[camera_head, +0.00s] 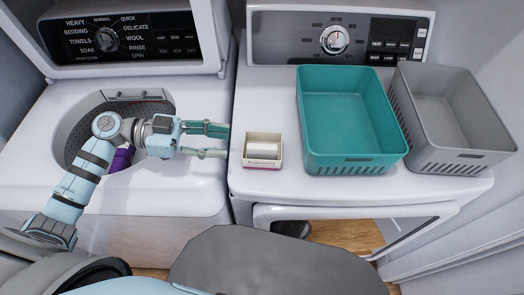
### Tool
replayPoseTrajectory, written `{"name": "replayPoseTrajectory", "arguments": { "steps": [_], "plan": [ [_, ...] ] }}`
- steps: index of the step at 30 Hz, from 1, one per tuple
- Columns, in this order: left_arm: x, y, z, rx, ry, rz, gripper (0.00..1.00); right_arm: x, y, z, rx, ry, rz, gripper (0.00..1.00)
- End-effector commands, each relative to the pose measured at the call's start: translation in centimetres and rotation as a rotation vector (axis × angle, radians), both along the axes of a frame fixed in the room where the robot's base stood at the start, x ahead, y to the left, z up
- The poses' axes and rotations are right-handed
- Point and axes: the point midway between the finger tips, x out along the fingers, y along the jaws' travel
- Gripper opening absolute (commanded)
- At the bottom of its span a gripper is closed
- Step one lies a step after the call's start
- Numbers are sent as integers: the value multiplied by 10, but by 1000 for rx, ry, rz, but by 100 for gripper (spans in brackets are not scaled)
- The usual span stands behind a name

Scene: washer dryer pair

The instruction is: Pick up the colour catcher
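The colour catcher (262,163) looks like a small cream box with a maroon label on its front and white content showing at its open top. It stands upright on the dryer top, near the left edge. My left gripper (228,142) comes in from the left over the washer. Its two fingers are spread apart and point right, toward the box. The fingertips are just left of the box, and nothing shows between them. My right gripper is not in view.
A teal basket (345,162) and a grey basket (455,160) stand right of the box on the dryer top (265,100); both look empty. The washer (195,195) has an open drum with a purple item (122,158) by it. The dryer door (350,212) is below.

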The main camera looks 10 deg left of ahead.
Motion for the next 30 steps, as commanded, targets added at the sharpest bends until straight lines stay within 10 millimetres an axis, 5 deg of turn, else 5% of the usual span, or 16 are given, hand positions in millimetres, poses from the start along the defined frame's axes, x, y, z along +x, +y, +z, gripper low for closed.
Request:
{"name": "replayPoseTrajectory", "arguments": {
  "steps": [3,16,24,30],
  "plan": [
    [7,-29,-2,-6,-3,-1,40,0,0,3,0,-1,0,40],
    [23,-89,-16,-5,-2,3,40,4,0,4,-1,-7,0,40],
    [25,-97,-19,0,-1,4,40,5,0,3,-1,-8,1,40],
    [25,-97,-19,0,-1,4,8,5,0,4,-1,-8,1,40]
  ]
}}
